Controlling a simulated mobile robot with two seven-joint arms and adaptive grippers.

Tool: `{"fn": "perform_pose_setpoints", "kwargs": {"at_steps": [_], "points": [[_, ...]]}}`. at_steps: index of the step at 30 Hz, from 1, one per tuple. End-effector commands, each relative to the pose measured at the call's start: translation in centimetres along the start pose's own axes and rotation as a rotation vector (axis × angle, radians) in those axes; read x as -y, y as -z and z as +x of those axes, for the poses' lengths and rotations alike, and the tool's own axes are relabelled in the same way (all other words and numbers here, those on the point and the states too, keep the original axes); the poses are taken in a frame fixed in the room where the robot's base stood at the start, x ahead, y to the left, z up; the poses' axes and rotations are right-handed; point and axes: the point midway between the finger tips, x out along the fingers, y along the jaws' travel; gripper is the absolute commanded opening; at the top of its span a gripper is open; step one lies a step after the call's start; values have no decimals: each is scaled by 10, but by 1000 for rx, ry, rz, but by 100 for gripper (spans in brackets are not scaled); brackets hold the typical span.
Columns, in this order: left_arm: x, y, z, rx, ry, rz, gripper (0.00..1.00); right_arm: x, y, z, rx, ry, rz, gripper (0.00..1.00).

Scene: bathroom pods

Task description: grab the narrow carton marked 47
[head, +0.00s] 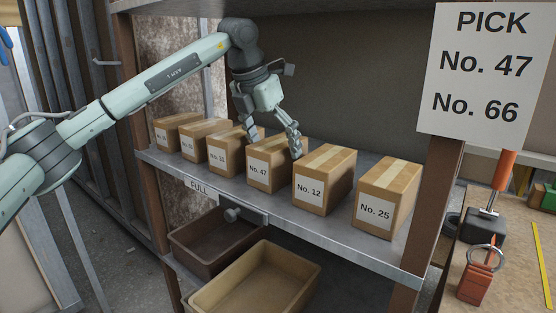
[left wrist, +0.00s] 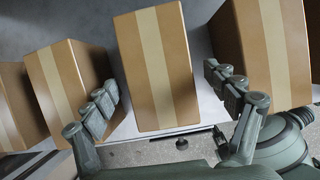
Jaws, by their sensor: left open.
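The narrow carton marked 47 (head: 262,178) stands upright on the metal shelf, in a row of brown taped cartons. My left gripper (head: 273,143) is open above and around its top, one finger on each side, the right finger in the gap toward the carton marked 12 (head: 311,194). In the left wrist view a taped carton (left wrist: 168,92) lies between the two spread fingers of the left gripper (left wrist: 160,84); its label is hidden there. I cannot tell whether either finger touches it. My right gripper is not in view.
The carton marked 25 (head: 377,212) stands at the right end of the row, several smaller-looking ones at the left. A sign (head: 486,80) reads PICK No. 47, No. 66. Bins (head: 254,283) stand below the shelf (head: 345,238). A wooden post (head: 437,190) bounds the right.

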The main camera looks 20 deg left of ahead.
Motion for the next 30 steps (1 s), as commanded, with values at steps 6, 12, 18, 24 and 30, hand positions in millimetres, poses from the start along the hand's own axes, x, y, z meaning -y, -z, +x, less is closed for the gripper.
{"fn": "perform_pose_setpoints", "kwargs": {"at_steps": [6,12,18,24,30], "points": [[0,1,33,-3,1,0,86,0,1,2,-1,1,0,40],[0,1,38,-1,1,0,86,0,2,3,-5,1,0,40],[0,1,38,-1,1,0,86,0,1,4,-3,2,0,40],[0,2,40,-2,1,0,86,1,0,5,0,2,0,40],[0,3,42,-1,1,0,86,1,-1,6,1,2,-1,40]]}}
